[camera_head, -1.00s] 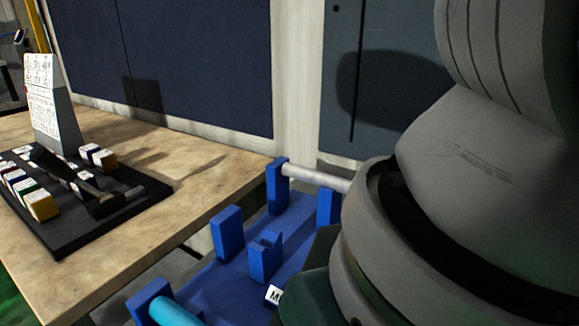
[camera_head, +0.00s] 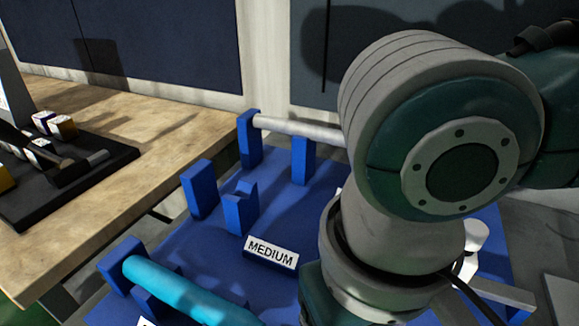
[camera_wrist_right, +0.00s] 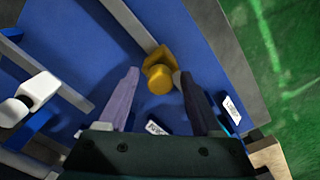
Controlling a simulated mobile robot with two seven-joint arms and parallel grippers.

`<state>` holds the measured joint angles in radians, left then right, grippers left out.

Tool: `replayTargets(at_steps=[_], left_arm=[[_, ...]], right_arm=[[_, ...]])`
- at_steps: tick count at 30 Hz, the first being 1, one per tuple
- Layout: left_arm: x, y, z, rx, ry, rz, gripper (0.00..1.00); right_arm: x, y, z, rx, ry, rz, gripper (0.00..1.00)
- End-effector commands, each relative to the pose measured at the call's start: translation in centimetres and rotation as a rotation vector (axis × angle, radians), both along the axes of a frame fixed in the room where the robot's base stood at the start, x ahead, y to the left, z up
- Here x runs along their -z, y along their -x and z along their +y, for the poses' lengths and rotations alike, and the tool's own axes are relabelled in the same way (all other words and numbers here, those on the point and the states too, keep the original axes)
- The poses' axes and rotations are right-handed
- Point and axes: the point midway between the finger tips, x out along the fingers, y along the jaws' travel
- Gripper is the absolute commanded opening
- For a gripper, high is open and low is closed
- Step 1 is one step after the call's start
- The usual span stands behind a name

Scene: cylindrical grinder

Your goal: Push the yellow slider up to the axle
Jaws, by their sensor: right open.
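The yellow slider (camera_wrist_right: 160,70) shows in the right wrist view, with a rounded head and a short stub, against a blue surface. My right gripper (camera_wrist_right: 158,79) is open, with one finger on each side of the slider. I cannot tell if either finger touches it. A grey bar (camera_wrist_right: 128,32) runs up to the slider from the upper left; I cannot tell whether it is the axle. In the head view my right arm hides the slider and the right gripper. My left gripper is in neither view.
In the head view a blue fixture (camera_head: 190,250) carries upright blue posts, a grey rod (camera_head: 300,130), a cyan cylinder (camera_head: 180,290) and a MEDIUM label (camera_head: 270,253). A wooden table (camera_head: 150,140) with a black tray (camera_head: 40,205) stands left. White-ended parts (camera_wrist_right: 38,90) lie left in the wrist view.

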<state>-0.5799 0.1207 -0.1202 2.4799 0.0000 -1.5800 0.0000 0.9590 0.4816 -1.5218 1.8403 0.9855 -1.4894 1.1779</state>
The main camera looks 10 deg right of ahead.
Motion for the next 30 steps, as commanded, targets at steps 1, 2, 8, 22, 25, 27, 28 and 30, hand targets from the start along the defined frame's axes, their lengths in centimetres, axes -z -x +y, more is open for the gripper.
replayTargets(at_steps=[1,2,8,22,25,27,28,30], left_arm=[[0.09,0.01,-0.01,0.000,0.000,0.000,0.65],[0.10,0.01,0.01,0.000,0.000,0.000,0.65],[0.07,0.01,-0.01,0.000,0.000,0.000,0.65],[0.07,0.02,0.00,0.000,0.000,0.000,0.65],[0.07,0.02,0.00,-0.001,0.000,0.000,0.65],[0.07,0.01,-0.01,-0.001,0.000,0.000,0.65],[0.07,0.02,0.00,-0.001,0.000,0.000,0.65],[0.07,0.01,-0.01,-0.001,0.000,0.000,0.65]], right_arm=[[0.30,0.01,-0.02,0.000,0.001,0.000,0.66],[0.37,0.00,-0.03,0.000,0.001,0.000,0.66],[0.39,-0.01,-0.02,-0.001,0.001,-0.001,0.66],[0.36,-0.02,-0.01,-0.001,0.001,-0.001,0.18],[0.35,-0.02,-0.02,0.000,0.001,-0.001,0.07],[0.35,-0.02,-0.02,0.000,0.001,-0.001,0.00],[0.35,-0.02,-0.02,0.000,0.001,-0.001,0.00],[0.35,-0.02,-0.02,0.000,0.001,-0.001,0.00]])
